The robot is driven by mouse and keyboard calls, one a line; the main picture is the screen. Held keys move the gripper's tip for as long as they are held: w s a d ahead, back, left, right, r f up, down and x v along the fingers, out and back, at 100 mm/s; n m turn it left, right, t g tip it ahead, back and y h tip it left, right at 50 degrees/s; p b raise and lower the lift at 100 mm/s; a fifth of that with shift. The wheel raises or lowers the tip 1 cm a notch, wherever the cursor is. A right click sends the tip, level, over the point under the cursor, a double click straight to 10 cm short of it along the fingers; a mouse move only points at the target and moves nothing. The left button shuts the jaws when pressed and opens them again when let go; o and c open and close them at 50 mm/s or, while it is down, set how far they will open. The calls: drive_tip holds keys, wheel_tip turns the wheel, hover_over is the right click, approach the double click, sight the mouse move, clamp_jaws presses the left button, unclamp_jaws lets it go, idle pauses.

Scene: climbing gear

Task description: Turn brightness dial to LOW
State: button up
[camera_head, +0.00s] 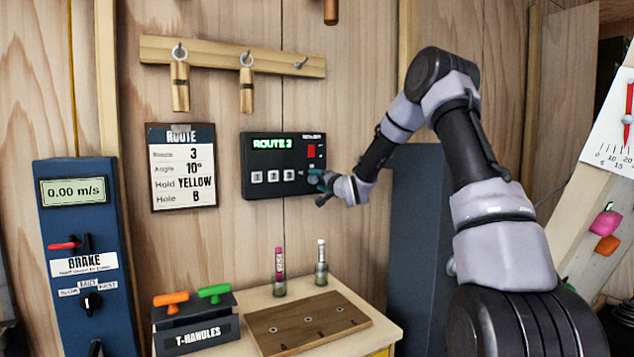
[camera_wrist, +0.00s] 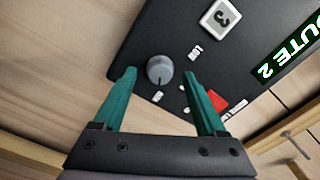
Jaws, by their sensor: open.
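The black control panel (camera_head: 262,150) on the wooden wall has a lit green "ROUTE 2" display, numbered buttons and a red part. Its grey round dial (camera_wrist: 160,70) is near the panel's edge, with a mark on its lower side in the wrist view. My gripper (camera_head: 321,187) is at the panel's lower right corner and largely hides the dial in the head view. In the wrist view my gripper (camera_wrist: 159,77) is open, one teal finger on each side of the dial, with visible gaps.
A route card (camera_head: 182,167) hangs left of the panel. A blue brake unit (camera_head: 88,250) with its own knob stands at the left. Below, a table holds a T-handle box (camera_head: 195,325), two small bottles and a wooden board (camera_head: 306,324). A blue-grey column (camera_head: 415,230) stands right.

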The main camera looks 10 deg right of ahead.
drive_tip(key=shift+w+a, duration=0.1)
drive_tip(key=shift+w, duration=0.25)
clamp_jaws()
